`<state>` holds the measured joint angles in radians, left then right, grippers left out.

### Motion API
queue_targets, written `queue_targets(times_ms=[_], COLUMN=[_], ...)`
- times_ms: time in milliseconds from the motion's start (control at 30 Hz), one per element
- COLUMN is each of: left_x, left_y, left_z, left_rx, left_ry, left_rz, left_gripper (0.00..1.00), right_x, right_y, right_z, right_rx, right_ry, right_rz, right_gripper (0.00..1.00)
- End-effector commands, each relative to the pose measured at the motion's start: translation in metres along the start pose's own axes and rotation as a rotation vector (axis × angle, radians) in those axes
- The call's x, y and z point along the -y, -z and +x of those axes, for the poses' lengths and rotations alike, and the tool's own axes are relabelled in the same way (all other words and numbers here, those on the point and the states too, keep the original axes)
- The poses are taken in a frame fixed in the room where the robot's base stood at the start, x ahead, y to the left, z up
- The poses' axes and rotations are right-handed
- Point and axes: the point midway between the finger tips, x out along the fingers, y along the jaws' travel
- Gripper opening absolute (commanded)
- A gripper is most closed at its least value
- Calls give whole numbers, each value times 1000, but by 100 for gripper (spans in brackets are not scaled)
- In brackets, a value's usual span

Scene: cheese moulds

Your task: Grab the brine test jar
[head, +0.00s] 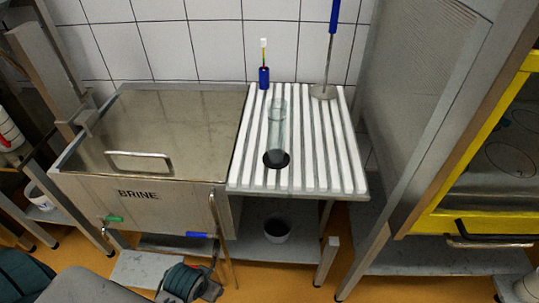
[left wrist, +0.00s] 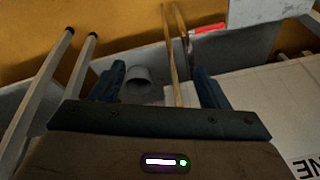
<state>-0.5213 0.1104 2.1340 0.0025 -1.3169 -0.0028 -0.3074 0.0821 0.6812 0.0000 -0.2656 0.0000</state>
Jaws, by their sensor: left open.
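The brine test jar (head: 278,125) is a tall clear glass cylinder with a dark round foot. It stands on the white slatted rack (head: 357,184) to the right of the brine tank. My left gripper (head: 211,284) is low in front of the tank, well below and to the left of the jar. In the left wrist view its two dark blue fingers (left wrist: 160,75) are apart with nothing held between them. The jar does not show in the left wrist view. My right gripper is not in view.
The steel brine tank (head: 140,194) has a closed lid with a bar handle. A blue-based slim tool (head: 264,77) and a blue-handled skimmer (head: 331,45) stand at the rack's back. A grey bucket (head: 277,231) sits under the rack; it also shows in the left wrist view (left wrist: 139,83).

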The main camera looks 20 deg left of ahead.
Motion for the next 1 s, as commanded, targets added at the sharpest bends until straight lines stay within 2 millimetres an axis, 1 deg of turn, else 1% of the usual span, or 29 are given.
queue_targets(times_ms=[33,67,167,200,233,267,300,467,500,567,600,667,700,800,833,900,1000], left_x=[-1,-1,-4,-7,-8,-10,-12,-19,-20,-22,-22,-23,-23,-23,-22,-22,-22], left_y=[10,15,42,61,76,92,112,190,209,238,256,284,300,334,341,353,368], left_z=[-18,-28,-62,-77,-86,-94,-103,-136,-146,-160,-170,-188,-200,-228,-234,-245,-251], left_rx=[-25,-39,-120,-181,-230,-280,-347,-607,-676,-777,-845,-950,-1016,-1161,-1194,-1247,-1281], left_ry=[-2,-5,-17,-27,-34,-41,-51,-81,-86,-94,-99,-102,-106,-108,-108,-109,-107], left_rz=[1,2,4,5,6,7,7,5,4,0,-5,-11,-17,-31,-35,-42,-47], left_gripper=[69,69,69,69,69,69,69,69,69,69,69,69,69,69,69,69,69], right_x=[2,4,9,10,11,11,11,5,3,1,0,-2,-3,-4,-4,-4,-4], right_y=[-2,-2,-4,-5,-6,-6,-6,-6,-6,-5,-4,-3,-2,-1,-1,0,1], right_z=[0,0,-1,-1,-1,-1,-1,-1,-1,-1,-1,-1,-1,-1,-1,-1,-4], right_rx=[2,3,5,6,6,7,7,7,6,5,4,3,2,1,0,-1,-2], right_ry=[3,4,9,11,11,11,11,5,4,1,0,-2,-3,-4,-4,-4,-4], right_rz=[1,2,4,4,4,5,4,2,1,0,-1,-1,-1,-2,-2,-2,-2], right_gripper=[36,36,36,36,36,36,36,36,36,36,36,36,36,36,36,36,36])
